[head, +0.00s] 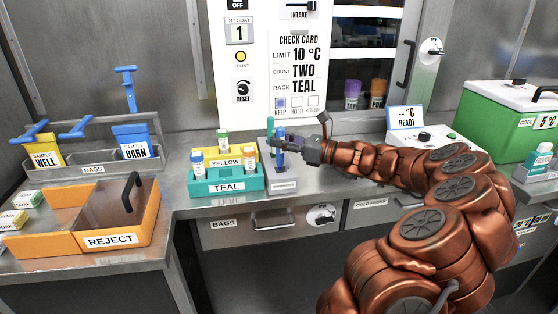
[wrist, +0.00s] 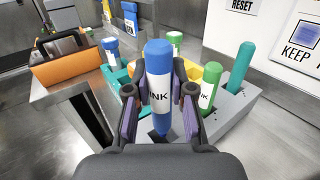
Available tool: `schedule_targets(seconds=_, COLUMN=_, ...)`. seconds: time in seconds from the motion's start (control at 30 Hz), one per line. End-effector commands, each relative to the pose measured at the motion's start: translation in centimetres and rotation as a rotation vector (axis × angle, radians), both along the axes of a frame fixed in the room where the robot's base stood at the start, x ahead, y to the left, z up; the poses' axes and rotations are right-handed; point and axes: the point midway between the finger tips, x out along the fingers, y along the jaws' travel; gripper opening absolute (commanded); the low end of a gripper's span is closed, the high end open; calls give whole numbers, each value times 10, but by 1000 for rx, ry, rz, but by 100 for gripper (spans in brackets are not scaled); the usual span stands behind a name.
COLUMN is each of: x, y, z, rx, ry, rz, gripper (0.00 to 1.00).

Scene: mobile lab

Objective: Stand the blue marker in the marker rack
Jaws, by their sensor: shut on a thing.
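The blue marker (wrist: 158,90) stands upright between the fingers of my gripper (wrist: 160,95), its blue cap up and a white INK label facing the wrist camera. In the head view the blue marker (head: 280,155) is at the grey marker rack (head: 283,184), with my gripper (head: 290,146) reaching in from the right. In the wrist view the marker rack (wrist: 238,108) holds a green marker (wrist: 209,86) and a teal marker (wrist: 239,66), both upright. The blue marker's tip is low by the rack; I cannot tell whether it is inside a hole.
A teal rack (head: 225,187) and a yellow rack (head: 246,155) with capped vials stand left of the marker rack. An orange REJECT bin (head: 148,219) is further left. A small READY device (head: 405,120) and a green cooler (head: 490,115) are on the right.

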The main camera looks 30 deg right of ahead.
Motion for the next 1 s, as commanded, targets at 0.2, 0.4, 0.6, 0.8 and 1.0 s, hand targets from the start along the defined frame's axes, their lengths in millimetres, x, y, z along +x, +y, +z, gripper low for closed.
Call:
schedule_targets(seconds=0.2, x=1, y=0, z=-16, rx=0, ry=1, rz=1, gripper=0)
schedule_targets(seconds=0.4, x=1, y=1, z=-40, rx=0, ry=2, rz=2, gripper=0)
schedule_targets(seconds=0.6, x=1, y=1, z=-48, rx=-3, ry=-1, rz=3, gripper=0)
schedule_targets(seconds=0.8, x=1, y=1, z=-49, rx=-2, ry=0, rz=4, gripper=0)
schedule_targets(seconds=1.0, x=1, y=1, z=-51, rx=-2, ry=-1, rz=4, gripper=34)
